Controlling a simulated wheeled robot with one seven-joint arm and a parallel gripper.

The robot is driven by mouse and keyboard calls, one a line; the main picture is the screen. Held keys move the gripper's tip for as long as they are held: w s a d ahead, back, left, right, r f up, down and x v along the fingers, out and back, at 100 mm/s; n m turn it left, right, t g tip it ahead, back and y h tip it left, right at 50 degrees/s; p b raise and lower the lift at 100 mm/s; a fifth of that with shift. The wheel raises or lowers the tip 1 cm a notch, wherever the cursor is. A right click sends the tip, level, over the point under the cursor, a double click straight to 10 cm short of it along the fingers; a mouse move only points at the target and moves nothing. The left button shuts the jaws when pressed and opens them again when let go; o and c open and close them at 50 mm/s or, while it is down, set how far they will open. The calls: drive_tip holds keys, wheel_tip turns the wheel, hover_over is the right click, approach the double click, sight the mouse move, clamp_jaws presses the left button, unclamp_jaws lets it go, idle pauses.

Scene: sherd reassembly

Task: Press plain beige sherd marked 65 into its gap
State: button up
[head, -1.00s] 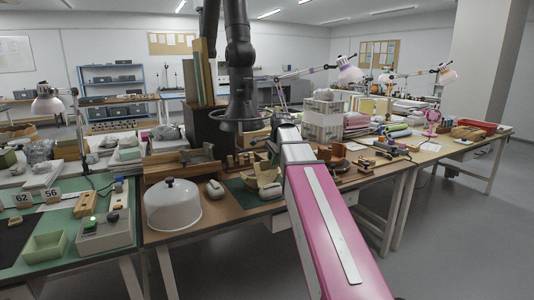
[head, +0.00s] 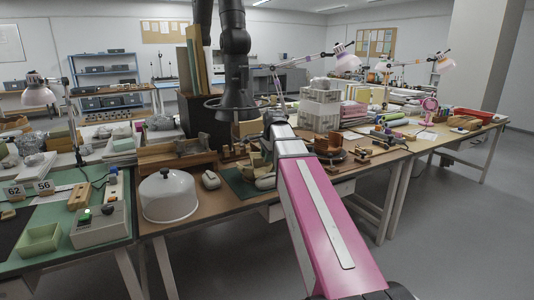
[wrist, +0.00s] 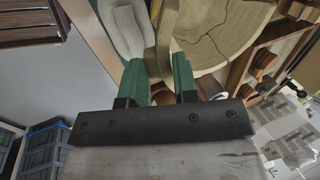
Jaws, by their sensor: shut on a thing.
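My gripper (wrist: 164,78) is shut on a thin tan sherd (wrist: 163,38), which stands edge-on between the green fingers in the wrist view. Its mark does not show, so I cannot read 65. A beige bowl (wrist: 225,28) with dark crack lines lies just beyond and to the right of the sherd. Whether they touch I cannot tell. My fingers and the held sherd cannot be made out there. The gap itself is not clearly visible.
A white dome (head: 168,195) and a pale mouse-shaped object (head: 211,181) stand left of the bowl. A long wooden box (head: 177,157) is behind them. A pale rounded object (wrist: 125,28) lies left of the sherd in the wrist view.

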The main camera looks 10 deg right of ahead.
sight(267, 165)
drive_tip(key=shift+f, duration=2.05)
drive_tip(key=shift+f, duration=0.5)
idle(1.5)
drive_tip(key=o, duration=0.9)
drive_tip(key=shift+r, duration=0.15)
drive_tip(key=v, duration=1)
drive_tip(key=shift+s+r, duration=0.25)
